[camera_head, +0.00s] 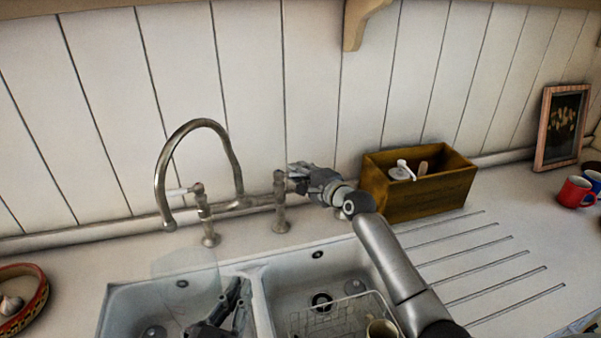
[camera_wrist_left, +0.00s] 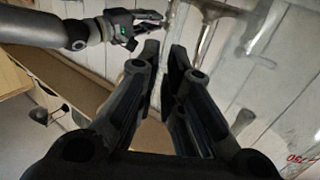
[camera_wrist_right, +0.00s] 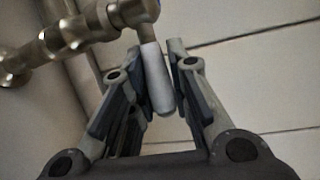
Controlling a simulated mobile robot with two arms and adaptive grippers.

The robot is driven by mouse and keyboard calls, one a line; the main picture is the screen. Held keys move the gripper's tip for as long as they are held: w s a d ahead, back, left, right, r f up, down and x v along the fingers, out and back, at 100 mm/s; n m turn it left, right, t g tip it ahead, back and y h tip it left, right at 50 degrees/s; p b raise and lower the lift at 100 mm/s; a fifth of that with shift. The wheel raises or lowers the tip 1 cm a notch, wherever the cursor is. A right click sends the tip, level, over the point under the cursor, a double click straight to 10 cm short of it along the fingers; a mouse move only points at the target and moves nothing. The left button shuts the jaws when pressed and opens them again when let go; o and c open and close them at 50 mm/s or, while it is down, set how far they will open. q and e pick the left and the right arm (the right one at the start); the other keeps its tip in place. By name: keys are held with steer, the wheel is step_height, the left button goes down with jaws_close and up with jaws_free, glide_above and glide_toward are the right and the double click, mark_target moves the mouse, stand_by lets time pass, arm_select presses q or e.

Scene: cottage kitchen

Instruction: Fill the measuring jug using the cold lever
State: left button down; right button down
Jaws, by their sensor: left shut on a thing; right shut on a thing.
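A clear measuring jug (camera_head: 185,268), faint in the picture, is over the left sink basin, below the spout end (camera_head: 170,224) of the tap. Red marks on it show in the left wrist view (camera_wrist_left: 300,158). My left gripper (camera_head: 238,292) is shut on the jug from its right side; the exact contact is hard to see. My right gripper (camera_head: 293,178) is at the tap's right side, shut on a white lever handle (camera_wrist_right: 157,80), which it hides in the head view. The tap's left white lever (camera_head: 180,191) is free. No water stream is visible.
The right basin holds a wire rack (camera_head: 335,316) with a cup (camera_head: 382,329). A wooden box (camera_head: 425,187) stands behind my right arm. Red mug (camera_head: 576,192) and picture frame (camera_head: 561,128) are far right; a red bowl (camera_head: 22,297) is far left. The grooved drainer is clear.

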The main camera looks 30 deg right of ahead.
steer(key=shift+s+a+m+h, duration=0.25)
steer(key=shift+s+m+h, duration=0.1)
steer(key=shift+m+h, duration=0.5)
steer(key=shift+s+a+m+h, duration=0.3)
steer(key=shift+m+h, duration=0.35)
steer(key=shift+h, duration=0.3)
steer(key=shift+s+f+m+h, duration=0.1)
steer(key=shift+s+m+h, duration=0.15)
steer(key=shift+m+h, duration=0.35)
steer(key=c, duration=1.4)
jaws_free()
steer(key=shift+o, duration=0.2)
steer(key=v, duration=0.7)
steer(key=shift+s, duration=0.2)
